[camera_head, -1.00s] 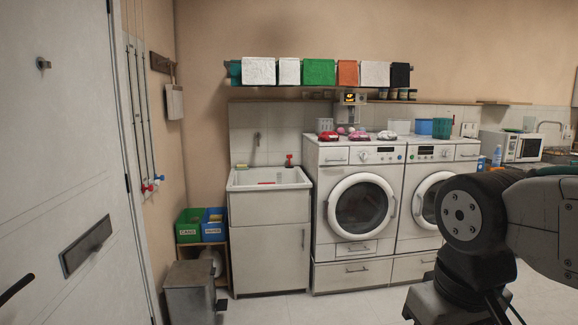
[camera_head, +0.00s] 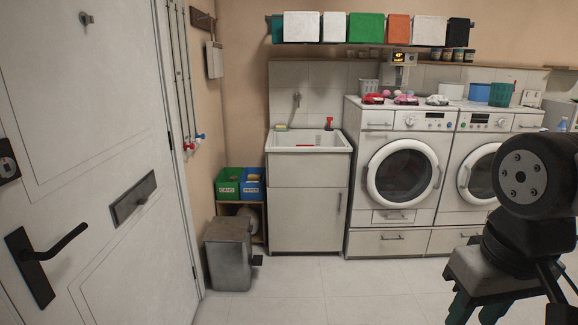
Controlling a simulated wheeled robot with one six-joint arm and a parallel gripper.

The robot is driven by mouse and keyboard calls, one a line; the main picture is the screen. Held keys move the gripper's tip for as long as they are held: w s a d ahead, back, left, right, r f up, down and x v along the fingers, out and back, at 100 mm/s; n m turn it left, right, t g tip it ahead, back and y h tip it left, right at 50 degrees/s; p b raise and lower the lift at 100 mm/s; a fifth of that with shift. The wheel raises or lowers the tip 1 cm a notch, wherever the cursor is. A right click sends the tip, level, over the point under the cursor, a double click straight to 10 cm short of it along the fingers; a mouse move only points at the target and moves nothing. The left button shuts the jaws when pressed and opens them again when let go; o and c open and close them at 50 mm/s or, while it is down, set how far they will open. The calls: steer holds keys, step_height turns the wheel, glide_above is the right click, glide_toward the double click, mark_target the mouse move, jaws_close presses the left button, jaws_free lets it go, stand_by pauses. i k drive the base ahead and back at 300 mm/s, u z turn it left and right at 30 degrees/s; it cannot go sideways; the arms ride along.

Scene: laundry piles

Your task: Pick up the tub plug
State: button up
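A white utility sink (camera_head: 308,150) stands on a cabinet against the back wall. I cannot tell whether either is the tub plug; no plug can be clearly made out, and the basin floor is mostly hidden. At the lower right my arm's end shows as a grey block with two dark green finger-like parts, my gripper (camera_head: 478,308), cut off by the frame edge. It is nearer to me than the sink, and no held object is visible.
Two white washing machines (camera_head: 402,180) stand right of the sink. Green and blue bins (camera_head: 240,184) and a grey metal pedal bin (camera_head: 229,255) stand to its left. A white door (camera_head: 85,180) fills the left side. The tiled floor (camera_head: 330,290) before the sink is clear.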

mark_target(328, 118)
steer(key=z, duration=0.05)
steer(key=i, duration=4.6)
steer(key=z, duration=0.1)
